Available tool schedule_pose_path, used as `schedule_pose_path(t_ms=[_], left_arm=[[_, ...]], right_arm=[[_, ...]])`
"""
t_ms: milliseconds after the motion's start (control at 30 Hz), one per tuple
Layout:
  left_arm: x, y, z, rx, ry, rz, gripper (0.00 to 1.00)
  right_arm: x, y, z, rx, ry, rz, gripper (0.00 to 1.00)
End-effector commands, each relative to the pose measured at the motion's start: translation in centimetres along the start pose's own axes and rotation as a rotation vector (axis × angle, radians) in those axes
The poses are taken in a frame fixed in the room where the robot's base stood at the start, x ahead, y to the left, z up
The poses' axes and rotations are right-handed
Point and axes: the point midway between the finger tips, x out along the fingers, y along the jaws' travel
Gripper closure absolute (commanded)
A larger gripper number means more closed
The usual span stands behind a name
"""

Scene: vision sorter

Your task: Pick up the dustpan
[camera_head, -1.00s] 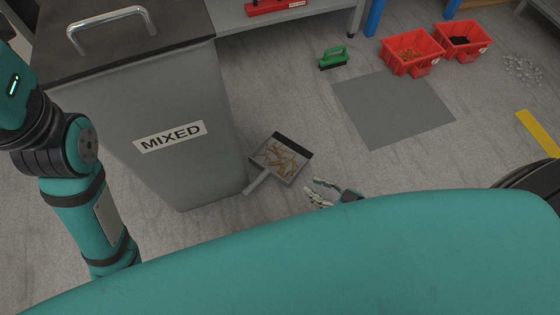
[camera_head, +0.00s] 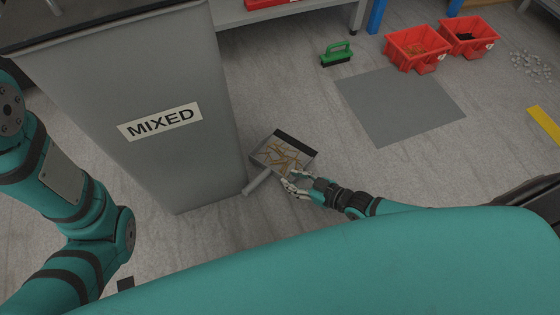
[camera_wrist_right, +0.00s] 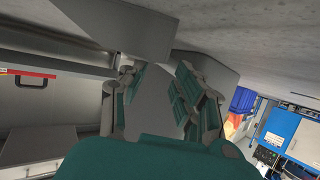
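The dustpan lies on the floor in the head view, right of the grey bin marked MIXED. Its grey pan (camera_head: 270,153) has a dark front lip and holds brown shavings. Its handle (camera_head: 257,182) points down-left. My right gripper (camera_head: 287,181) is at the pan's lower right side, close to the handle, with its fingers apart. In the right wrist view its two teal-padded fingers (camera_wrist_right: 155,85) are spread, with a grey surface showing between them. I cannot tell whether they touch the dustpan. My left gripper is out of view.
The MIXED bin (camera_head: 200,165) stands close left of the dustpan. A green brush (camera_head: 337,55) lies beyond, near a grey floor mat (camera_head: 400,105). Two red bins, one here (camera_head: 415,48) and one here (camera_head: 470,36), stand at the back right. Floor between is clear.

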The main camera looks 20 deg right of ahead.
Motion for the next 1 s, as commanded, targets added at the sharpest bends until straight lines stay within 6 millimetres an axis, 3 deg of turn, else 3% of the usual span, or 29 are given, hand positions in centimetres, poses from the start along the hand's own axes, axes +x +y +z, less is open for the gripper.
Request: schedule_pose_path(t_ms=[100, 300, 600, 867, 1000], left_arm=[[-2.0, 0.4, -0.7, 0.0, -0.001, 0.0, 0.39], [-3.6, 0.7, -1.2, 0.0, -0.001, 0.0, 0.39], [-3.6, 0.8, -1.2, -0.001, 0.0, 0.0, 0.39], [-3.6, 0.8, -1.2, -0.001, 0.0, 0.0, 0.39], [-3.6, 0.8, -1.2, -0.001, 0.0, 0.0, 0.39]], right_arm=[[1.9, -0.1, 0.7, 0.003, 0.004, 0.0, 0.69], [4.3, -0.1, 0.5, 0.001, 0.004, 0.0, 0.69], [4.7, -0.1, 0.2, 0.001, 0.001, 0.0, 0.69], [4.7, -0.1, 0.2, 0.001, 0.001, 0.0, 1.0], [4.7, -0.1, 0.2, 0.001, 0.001, 0.0, 1.0]])
